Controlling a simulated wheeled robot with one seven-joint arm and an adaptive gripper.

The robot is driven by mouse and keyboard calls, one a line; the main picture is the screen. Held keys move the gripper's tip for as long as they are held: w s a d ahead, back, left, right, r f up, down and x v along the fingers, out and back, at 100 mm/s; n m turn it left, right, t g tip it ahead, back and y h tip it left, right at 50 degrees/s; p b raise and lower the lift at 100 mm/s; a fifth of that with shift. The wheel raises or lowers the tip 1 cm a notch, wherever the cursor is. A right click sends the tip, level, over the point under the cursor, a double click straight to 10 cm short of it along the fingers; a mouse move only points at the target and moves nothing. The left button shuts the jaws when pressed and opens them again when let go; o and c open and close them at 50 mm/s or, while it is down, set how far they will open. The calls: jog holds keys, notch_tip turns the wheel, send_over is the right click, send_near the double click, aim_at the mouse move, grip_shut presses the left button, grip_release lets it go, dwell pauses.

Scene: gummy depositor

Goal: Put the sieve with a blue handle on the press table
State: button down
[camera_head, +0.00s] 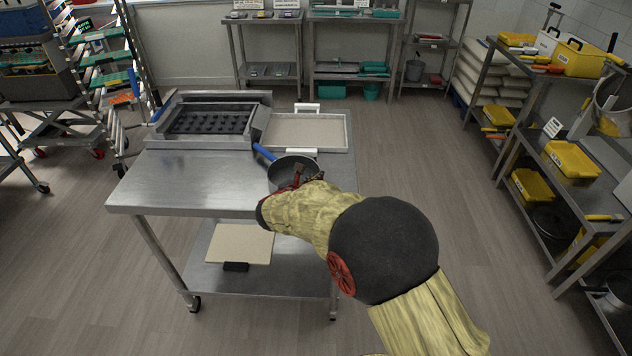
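The sieve (281,171) is a round grey bowl with a blue handle (265,153) pointing to the upper left. It is over the right part of a steel table (185,180); I cannot tell whether it rests on the top or is held just above it. My gripper (297,179) is at the bowl's near right side, overlapping it in the picture. Its fingers are small and partly hidden by my arm, so their grip is unclear. A steel press frame with a dark moulded tray (208,120) stands at the table's back left.
A pale shallow tray (306,131) with white handles lies behind the sieve. A beige board (240,244) lies on the lower shelf. The tabletop's front left is bare. Shelving with yellow bins (572,159) stands right; racks stand left. Floor between is clear.

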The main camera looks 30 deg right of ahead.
jog(key=shift+r, duration=0.2)
jog(key=shift+f, duration=0.25)
jog(key=c, duration=2.1)
grip_release()
jog(key=shift+o, duration=0.3)
jog(key=shift+r, duration=0.1)
